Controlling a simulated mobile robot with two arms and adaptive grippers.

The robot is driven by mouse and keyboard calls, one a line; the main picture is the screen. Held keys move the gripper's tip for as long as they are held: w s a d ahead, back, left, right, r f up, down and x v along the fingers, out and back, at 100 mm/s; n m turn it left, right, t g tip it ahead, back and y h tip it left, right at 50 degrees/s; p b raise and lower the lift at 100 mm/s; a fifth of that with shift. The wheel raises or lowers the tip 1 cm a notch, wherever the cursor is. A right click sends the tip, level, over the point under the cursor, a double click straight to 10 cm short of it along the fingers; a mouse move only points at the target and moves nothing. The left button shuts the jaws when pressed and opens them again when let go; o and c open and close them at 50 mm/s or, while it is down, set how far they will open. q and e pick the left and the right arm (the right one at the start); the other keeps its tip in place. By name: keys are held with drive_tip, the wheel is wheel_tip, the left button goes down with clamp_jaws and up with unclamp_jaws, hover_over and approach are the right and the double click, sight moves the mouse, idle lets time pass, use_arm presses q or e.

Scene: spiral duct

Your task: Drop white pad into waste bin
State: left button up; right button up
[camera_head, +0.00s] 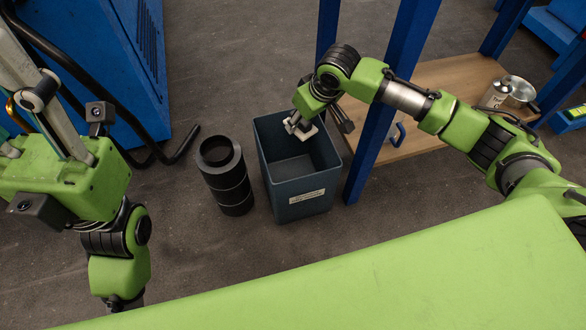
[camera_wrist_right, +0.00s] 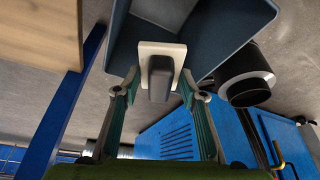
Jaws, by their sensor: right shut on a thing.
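The white pad (camera_wrist_right: 174,50) is a square white plate with a grey block on it. My right gripper (camera_wrist_right: 160,82) is shut on the grey block, one finger on each side. In the head view the right gripper (camera_head: 303,122) points down with the pad (camera_head: 301,130) over the far part of the waste bin's opening. The waste bin (camera_head: 302,205) is a dark grey open box with a white label, upright on the floor; its visible inside looks empty. My left gripper (camera_head: 45,105) is at the upper left, partly cut off; its fingertips are not clear.
A black ribbed cylinder (camera_head: 228,180) stands just left of the bin. A blue post (camera_head: 378,130) rises close to the bin's right side. A wooden shelf (camera_head: 440,85) behind it holds metal containers (camera_head: 510,92). A blue machine (camera_head: 95,60) stands at the back left.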

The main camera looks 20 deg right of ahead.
drive_tip(key=o, duration=1.2)
drive_tip(key=shift+c, duration=0.2)
drive_tip(key=v, duration=1.2)
